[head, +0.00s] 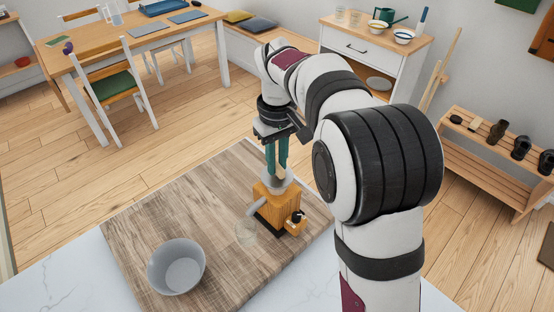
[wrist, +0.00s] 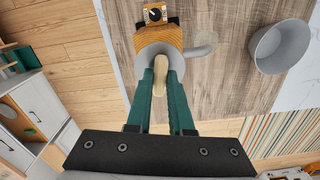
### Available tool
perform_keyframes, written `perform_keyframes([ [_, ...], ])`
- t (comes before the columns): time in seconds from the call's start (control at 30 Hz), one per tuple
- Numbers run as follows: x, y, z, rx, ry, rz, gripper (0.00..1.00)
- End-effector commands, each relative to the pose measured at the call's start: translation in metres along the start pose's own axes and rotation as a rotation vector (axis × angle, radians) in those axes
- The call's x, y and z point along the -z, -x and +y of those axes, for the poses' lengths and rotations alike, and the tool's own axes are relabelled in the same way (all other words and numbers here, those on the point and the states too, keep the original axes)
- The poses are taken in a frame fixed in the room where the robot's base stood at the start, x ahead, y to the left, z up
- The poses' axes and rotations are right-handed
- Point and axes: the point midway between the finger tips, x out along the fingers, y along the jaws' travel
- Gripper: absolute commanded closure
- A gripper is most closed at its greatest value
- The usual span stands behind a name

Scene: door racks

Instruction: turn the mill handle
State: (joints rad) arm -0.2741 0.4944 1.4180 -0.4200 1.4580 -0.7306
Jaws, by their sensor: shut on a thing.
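My gripper (head: 277,172) points down over the mill top, with green fingers. In the wrist view, my gripper (wrist: 160,72) is shut on the pale knob of the mill handle (wrist: 160,68). The fingers hide part of the handle, and its crank arm is not clear. A dark dial (wrist: 154,14) sits on the mill's side.
A grey bowl (head: 176,268) stands on the board (head: 150,218), left of the mill. The board between bowl and mill is otherwise bare. A white cabinet (head: 360,50) and a table (head: 130,40) stand farther back.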

Motion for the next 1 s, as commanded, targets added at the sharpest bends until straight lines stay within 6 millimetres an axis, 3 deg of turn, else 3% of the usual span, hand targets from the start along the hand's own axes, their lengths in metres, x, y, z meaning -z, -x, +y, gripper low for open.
perform_keyframes([
  [1.0,0.0003,0.0009,0.0001,0.0,-0.962,0.002,1.0],
])
